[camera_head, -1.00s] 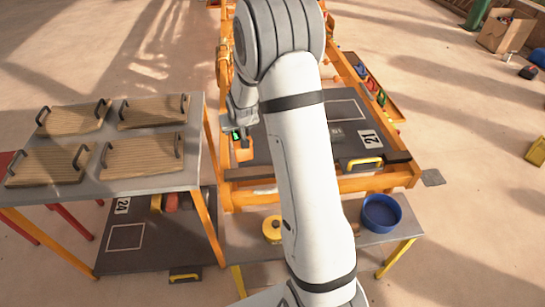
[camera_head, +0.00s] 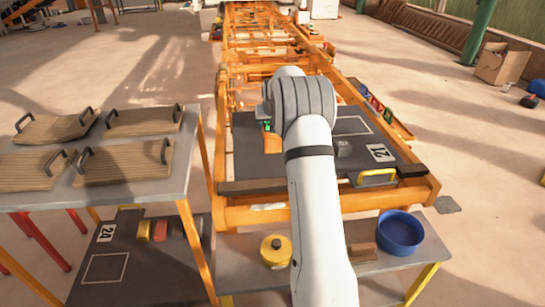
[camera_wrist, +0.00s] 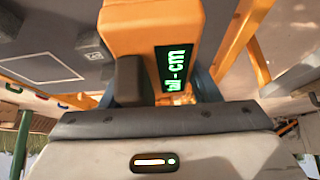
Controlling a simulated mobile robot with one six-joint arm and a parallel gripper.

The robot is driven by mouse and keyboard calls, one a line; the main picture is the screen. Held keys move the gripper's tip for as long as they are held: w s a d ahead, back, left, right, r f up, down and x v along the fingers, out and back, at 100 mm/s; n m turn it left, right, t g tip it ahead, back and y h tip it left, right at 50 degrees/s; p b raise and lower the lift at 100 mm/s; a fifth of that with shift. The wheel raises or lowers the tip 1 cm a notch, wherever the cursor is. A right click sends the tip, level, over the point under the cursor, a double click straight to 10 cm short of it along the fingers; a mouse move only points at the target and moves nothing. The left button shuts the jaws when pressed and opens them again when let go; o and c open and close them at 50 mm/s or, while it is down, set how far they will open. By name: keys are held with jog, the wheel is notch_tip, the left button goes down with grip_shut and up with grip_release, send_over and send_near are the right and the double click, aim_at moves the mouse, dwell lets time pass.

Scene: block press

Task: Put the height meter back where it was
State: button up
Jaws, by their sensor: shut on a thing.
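The height meter is an orange device with a green-lit display. It shows in the head view (camera_head: 272,143) just left of my arm, over the dark board marked 21 (camera_head: 250,160) in the orange frame. In the wrist view the height meter (camera_wrist: 140,28) fills the top middle, its display reading with "cm". My gripper (camera_wrist: 168,88) is shut on it. In the head view my arm hides the gripper. I cannot tell whether the meter touches the board.
A grey table (camera_head: 150,193) with several handled wooden boards stands left. A dark board marked 24 (camera_head: 105,268) lies below it. A lower shelf (camera_head: 345,277) in front holds a yellow round object (camera_head: 276,250) and a blue bowl (camera_head: 400,232). A grey block (camera_head: 343,148) sits on board 21.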

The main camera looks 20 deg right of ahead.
notch_tip(320, 180, down, 8)
jog(key=shift+f, duration=0.25)
jog(key=shift+f+b, duration=0.15)
jog(key=shift+b, duration=0.2)
jog(key=o, duration=1.3)
jog(key=shift+o, duration=0.2)
